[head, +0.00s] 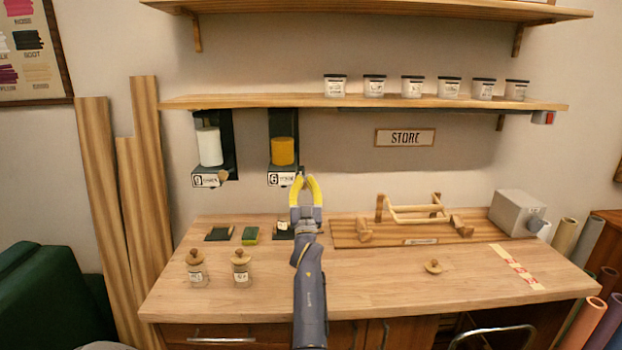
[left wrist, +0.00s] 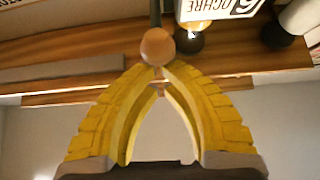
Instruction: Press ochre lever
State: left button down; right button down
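The ochre dispenser (head: 283,151) holds a yellow canister under the lower shelf, with a label plate (head: 281,180) below it. The ochre lever's round wooden knob (left wrist: 157,46) shows in the left wrist view, beside the ochre label (left wrist: 218,8). My left gripper (head: 305,177) is just right of that label in the head view. In the left wrist view, the yellow fingertips (left wrist: 160,70) come together right at the knob, with an arched gap behind them and nothing held. I cannot tell whether they touch the knob. My right gripper is out of view.
A second dispenser with a white canister (head: 209,146) hangs to the left. Several lidded jars stand on the lower shelf (head: 230,102). Two corked jars (head: 241,270), small blocks (head: 250,236) and a wooden rack (head: 410,215) are on the table. The table's front middle is mostly clear.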

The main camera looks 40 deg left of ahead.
aim_at(305, 188)
pick_arm(q)
jog(key=shift+f, duration=2)
jog(key=r, duration=0.1)
jog(key=s+d+r, duration=0.1)
jog(key=r, duration=0.1)
jog(key=shift+s+d+r, duration=0.25)
jog(key=shift+d+r, duration=0.05)
jog(key=shift+d, duration=0.05)
jog(key=a+f+v, duration=0.1)
jog(key=v, duration=0.8)
jog(key=shift+d+f, duration=0.25)
jog(key=shift+f, duration=0.15)
jog(key=c, duration=2.1)
grip_release()
jog(key=shift+w, duration=0.2)
jog(key=shift+c, duration=0.2)
grip_shut()
